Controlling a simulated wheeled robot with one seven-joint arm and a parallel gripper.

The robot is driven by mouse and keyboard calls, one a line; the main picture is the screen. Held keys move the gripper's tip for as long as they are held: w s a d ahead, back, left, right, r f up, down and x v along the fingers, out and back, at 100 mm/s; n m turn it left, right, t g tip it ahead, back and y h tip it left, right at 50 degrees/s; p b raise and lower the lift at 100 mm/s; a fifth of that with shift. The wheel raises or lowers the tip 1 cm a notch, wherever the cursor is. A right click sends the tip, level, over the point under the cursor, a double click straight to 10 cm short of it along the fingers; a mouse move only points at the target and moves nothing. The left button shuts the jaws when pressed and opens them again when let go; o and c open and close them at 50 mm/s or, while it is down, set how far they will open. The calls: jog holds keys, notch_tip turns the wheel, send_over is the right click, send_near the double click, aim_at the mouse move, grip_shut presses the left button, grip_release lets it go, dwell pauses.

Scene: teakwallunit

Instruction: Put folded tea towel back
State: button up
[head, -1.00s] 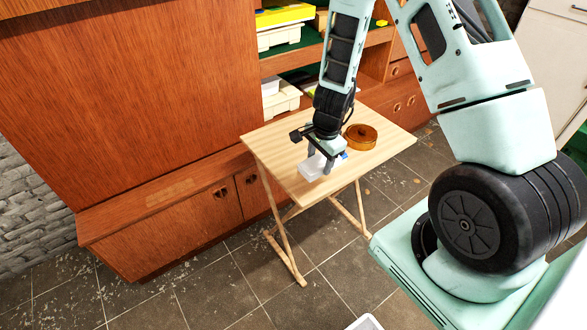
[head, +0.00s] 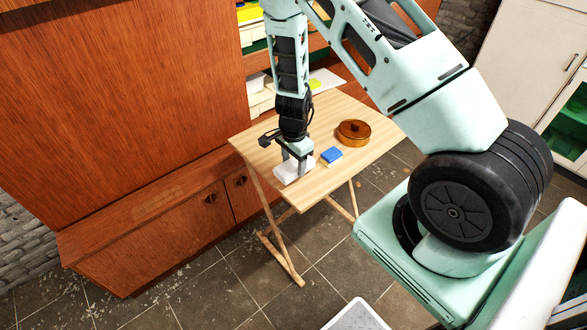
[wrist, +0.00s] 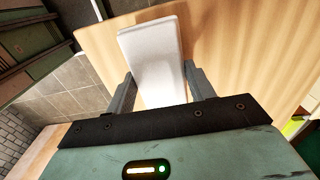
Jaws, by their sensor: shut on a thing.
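The folded tea towel (head: 288,174) is a white, flat, block-like bundle at the near left part of the small wooden folding table (head: 330,118). My gripper (head: 296,162) points down over it and is shut on it. In the wrist view the white towel (wrist: 155,58) reaches out between the two grey fingers of my gripper (wrist: 158,92), with the tabletop behind it. I cannot tell whether the towel touches the tabletop or is held just above it.
A white tray (head: 357,316) shows at the bottom edge.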

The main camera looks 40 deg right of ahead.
jog(key=shift+o, duration=0.2)
notch_tip(320, 180, down, 3)
jog(key=shift+r, duration=0.1)
jog(key=o, duration=0.8)
jog(key=shift+o, duration=0.2)
